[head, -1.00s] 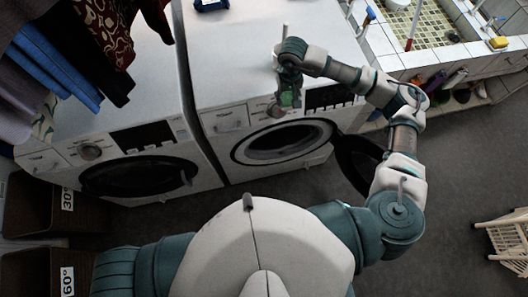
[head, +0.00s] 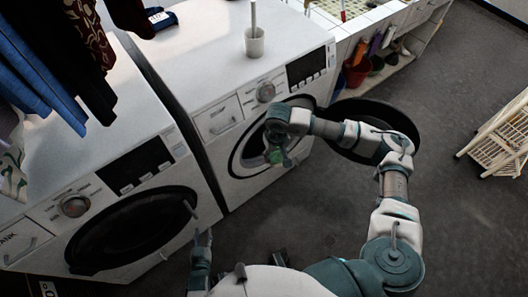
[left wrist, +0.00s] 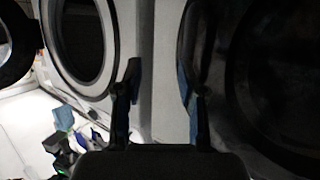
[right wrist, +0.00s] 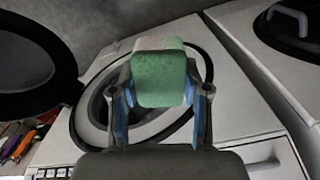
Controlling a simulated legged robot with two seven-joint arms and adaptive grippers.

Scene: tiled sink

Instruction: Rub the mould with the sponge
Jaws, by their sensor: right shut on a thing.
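My right gripper (right wrist: 160,95) is shut on a green sponge (right wrist: 162,78) with a paler far edge. In the head view the sponge (head: 276,157) is in front of the round opening of the right washing machine (head: 252,150). I cannot tell whether it touches the rim. That machine's round door stands open (head: 375,130). I cannot make out any mould in these views. My left gripper (left wrist: 158,100) is open and empty, low in front of the machines. Its arm is only partly seen in the head view.
A second washing machine (head: 130,225) with a shut dark door stands at the left. A white cup (head: 254,43) with a handle sticking out stands on the right machine. Clothes (head: 70,60) hang at upper left. A white rack (head: 500,140) is at right. Grey floor is clear between.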

